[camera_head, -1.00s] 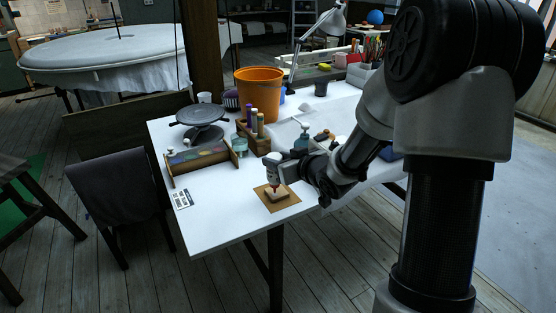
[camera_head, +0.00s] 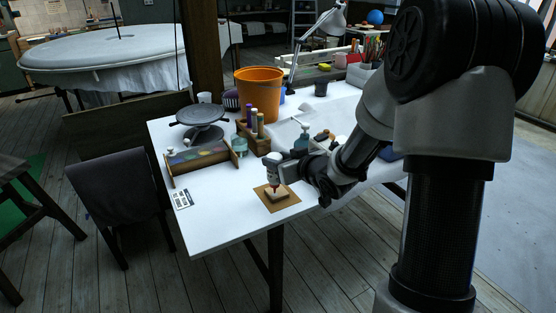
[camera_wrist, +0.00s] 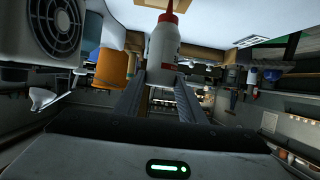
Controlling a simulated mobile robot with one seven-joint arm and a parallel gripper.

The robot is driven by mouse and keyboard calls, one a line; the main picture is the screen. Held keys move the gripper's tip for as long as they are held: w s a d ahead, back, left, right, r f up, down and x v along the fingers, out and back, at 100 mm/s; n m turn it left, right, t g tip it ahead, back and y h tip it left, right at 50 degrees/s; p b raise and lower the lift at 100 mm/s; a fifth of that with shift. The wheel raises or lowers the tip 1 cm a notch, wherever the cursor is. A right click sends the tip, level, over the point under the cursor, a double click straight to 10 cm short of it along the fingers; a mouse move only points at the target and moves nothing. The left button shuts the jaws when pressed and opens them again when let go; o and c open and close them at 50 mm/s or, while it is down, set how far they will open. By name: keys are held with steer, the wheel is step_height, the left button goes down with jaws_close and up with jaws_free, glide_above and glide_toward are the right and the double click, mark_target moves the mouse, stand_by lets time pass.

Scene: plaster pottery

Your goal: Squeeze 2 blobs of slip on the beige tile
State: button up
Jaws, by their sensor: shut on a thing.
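My gripper (camera_head: 288,172) is shut on a white squeeze bottle (camera_head: 273,164) with a red nozzle. The bottle is held upside down, its nozzle pointing down over the beige tile (camera_head: 279,197). The tile lies on a brown square board (camera_head: 290,202) near the table's front edge. In the wrist view the bottle (camera_wrist: 163,50) stands between the two fingers of my gripper (camera_wrist: 162,76), its red tip at the top of the picture. I cannot tell whether the nozzle touches the tile. Any slip on the tile is too small to make out.
On the white table (camera_head: 225,225), a rack of coloured glazes (camera_head: 200,157) stands left of the bottle. A banding wheel (camera_head: 201,121), an orange bucket (camera_head: 259,92) and a wooden holder with bottles (camera_head: 252,138) stand behind. A printed card (camera_head: 182,198) lies at the left edge. The front left is clear.

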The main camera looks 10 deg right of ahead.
steer(key=shift+r, duration=0.1)
step_height(320, 180, up, 4)
steer(key=p, duration=0.3)
steer(key=shift+p, duration=0.4)
stand_by(0.4)
